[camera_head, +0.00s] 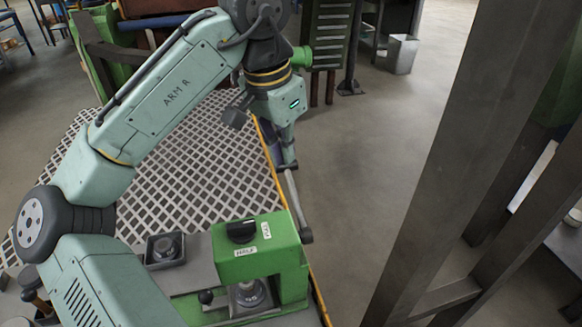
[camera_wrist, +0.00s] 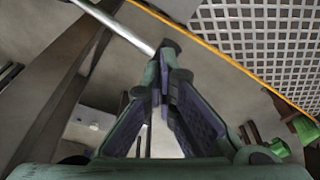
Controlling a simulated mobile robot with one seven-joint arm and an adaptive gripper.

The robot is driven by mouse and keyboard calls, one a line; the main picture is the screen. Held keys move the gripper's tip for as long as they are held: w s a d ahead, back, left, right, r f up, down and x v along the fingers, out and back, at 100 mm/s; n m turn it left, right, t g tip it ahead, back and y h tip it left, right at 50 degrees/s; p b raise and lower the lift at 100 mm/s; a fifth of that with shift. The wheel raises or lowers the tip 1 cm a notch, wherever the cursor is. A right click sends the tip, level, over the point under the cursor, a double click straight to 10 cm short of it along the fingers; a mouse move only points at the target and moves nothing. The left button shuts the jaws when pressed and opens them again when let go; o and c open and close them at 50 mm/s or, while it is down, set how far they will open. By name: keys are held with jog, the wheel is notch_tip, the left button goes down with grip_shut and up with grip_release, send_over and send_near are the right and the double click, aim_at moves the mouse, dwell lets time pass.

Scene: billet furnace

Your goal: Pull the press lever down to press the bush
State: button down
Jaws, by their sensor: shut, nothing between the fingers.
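The green press (camera_head: 262,243) stands at the bottom centre of the head view. Its grey lever (camera_head: 296,203) runs from a pivot on the press's right side up the picture to my gripper (camera_head: 287,163). In the wrist view the lever's rod (camera_wrist: 118,27) ends in a dark knob (camera_wrist: 170,47) right at my fingertips (camera_wrist: 165,75). The fingers are shut with nothing between them; whether they touch the knob I cannot tell. A round metal part (camera_head: 248,293), perhaps the bush, sits under the press head, partly hidden.
A dark square tray (camera_head: 150,262) with a round part stands left of the press. A yellow edge (camera_head: 270,160) borders the white grating (camera_head: 190,165). A grey steel post (camera_head: 460,150) rises at the right. The floor between post and press is clear.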

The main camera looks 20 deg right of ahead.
jog(key=shift+w+f+p, duration=0.2)
jog(key=shift+f, duration=0.3)
jog(key=shift+w+f+p, duration=0.15)
jog(key=shift+f, duration=0.35)
dwell(0.6)
jog(key=shift+a+p+x, duration=0.15)
jog(key=shift+p+x, duration=0.1)
jog(key=shift+x, duration=0.7)
jog(key=shift+a+p+x, duration=0.2)
jog(key=shift+x, duration=0.75)
dwell(1.8)
jog(key=p+v, duration=0.2)
jog(key=shift+w+d+r+p, duration=0.1)
jog(key=shift+d+r+p, duration=0.1)
jog(key=shift+r+p, duration=0.15)
jog(key=shift+w+d+v, duration=0.1)
jog(key=shift+d+v, duration=0.1)
jog(key=shift+v, duration=0.95)
jog(key=shift+w+d+v, duration=0.15)
jog(key=shift+d+v, duration=0.05)
jog(key=shift+v, duration=0.95)
jog(key=shift+w+d+v, duration=0.1)
jog(key=shift+d+v, duration=0.1)
jog(key=shift+v, duration=0.95)
jog(key=shift+r, duration=0.25)
